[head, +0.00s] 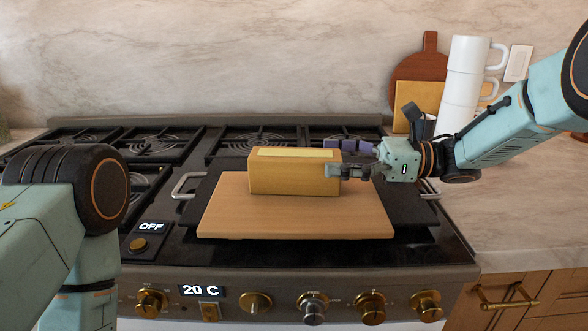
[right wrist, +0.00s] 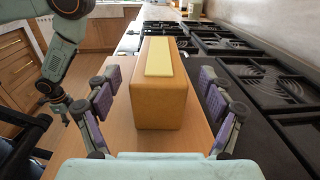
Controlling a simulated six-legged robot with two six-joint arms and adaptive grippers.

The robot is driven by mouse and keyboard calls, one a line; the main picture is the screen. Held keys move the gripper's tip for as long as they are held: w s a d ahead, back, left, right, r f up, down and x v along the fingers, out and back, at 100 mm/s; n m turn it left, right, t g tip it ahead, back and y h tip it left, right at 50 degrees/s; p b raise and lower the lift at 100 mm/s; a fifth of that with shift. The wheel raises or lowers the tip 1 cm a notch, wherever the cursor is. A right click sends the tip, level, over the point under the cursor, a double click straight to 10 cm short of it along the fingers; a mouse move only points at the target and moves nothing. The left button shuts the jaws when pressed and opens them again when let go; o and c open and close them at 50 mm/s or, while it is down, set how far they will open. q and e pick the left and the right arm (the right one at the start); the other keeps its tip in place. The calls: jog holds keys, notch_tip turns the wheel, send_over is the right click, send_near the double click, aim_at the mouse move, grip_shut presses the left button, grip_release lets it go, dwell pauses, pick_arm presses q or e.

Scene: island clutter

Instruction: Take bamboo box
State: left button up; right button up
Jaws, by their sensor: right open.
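The bamboo box (head: 295,176) is a tan block with a pale yellow strip on top. It rests on a wooden board (head: 225,222) on the stove. My right gripper (head: 335,157) is open at the box's right end, one finger on the far side and one on the near side. In the right wrist view the box (right wrist: 160,98) stands between the spread purple-padded fingers (right wrist: 164,95), with gaps on both sides. My left arm is at the left; its gripper is hidden in the head view and unclear in the right wrist view.
The board lies on a dark tray with metal handles (head: 185,184). Burner grates (head: 150,143) lie behind and left. White stacked mugs (head: 466,75) and cutting boards (head: 420,70) stand at the back right. Knobs (head: 313,306) line the stove front.

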aim_at(305, 154)
jog(key=a, duration=0.4)
jog(key=shift+w+a+f, duration=0.15)
jog(key=shift+f, duration=0.2)
jog(key=shift+s+a+r, duration=0.2)
jog(key=shift+a, duration=0.45)
jog(key=shift+w+d+f, duration=0.1)
jog(key=shift+w+d, duration=0.1)
jog(key=shift+w, duration=0.05)
jog(key=shift+c, duration=1.3)
jog(key=shift+s+a, duration=0.15)
jog(key=c, duration=1)
jog(key=shift+c, duration=0.6)
